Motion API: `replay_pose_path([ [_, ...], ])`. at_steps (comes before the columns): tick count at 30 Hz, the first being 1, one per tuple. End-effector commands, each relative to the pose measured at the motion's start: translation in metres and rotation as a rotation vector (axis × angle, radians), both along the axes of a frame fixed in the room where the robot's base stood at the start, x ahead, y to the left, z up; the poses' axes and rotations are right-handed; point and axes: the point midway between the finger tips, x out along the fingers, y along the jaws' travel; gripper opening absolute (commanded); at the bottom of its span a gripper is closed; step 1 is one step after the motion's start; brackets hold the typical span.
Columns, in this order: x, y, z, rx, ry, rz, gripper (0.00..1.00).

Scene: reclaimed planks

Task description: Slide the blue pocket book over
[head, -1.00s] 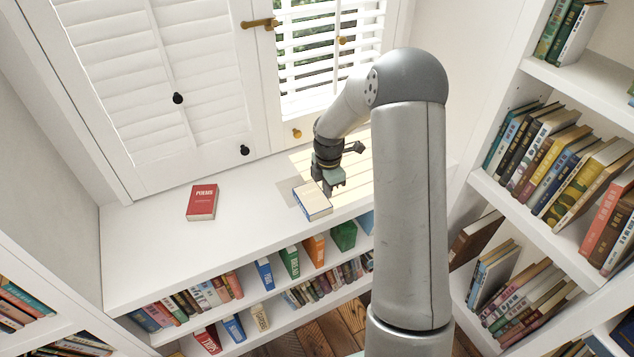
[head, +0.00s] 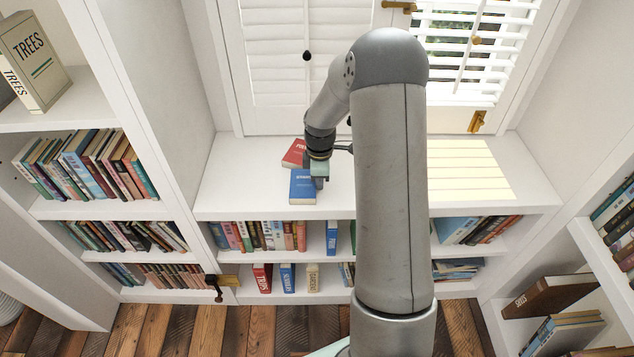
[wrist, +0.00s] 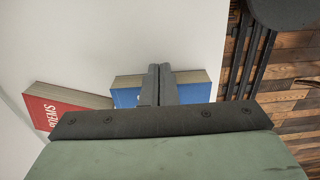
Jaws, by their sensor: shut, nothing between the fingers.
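The blue pocket book (head: 302,190) lies flat on the white window-side shelf top, its cover up. The red POEMS book (head: 293,152) lies just behind it, turned at an angle. In the wrist view the red book (wrist: 50,112) and the blue book (wrist: 197,94) meet or nearly meet at a corner; I cannot tell if they touch. My gripper (head: 320,184) is shut and low at the right side of the blue book. In the wrist view its closed fingers (wrist: 159,71) cover the middle of the blue book's near side. Contact with the book is unclear.
The white shelf top (head: 238,185) is bare left of the books, and a sunlit stretch lies at its right. Shutters stand along the back. Filled bookshelves (head: 90,170) flank the left side. My arm hides part of the shelf top.

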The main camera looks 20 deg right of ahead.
Motion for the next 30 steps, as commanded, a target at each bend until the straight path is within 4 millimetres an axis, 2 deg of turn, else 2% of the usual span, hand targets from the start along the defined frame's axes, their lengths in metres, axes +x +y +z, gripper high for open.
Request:
replay_pose_path([
  [14,0.0,-0.002,0.0,0.0,0.001,-0.008,0.0],
  [17,-0.003,-0.009,0.001,0.0,0.001,-0.007,0.0],
  [22,-0.015,-0.034,0.002,0.001,0.002,-0.002,0.0],
  [24,-0.012,-0.03,0.022,-0.002,-0.007,0.003,0.0],
  [30,-0.012,-0.031,0.066,-0.001,-0.004,0.003,0.0],
])
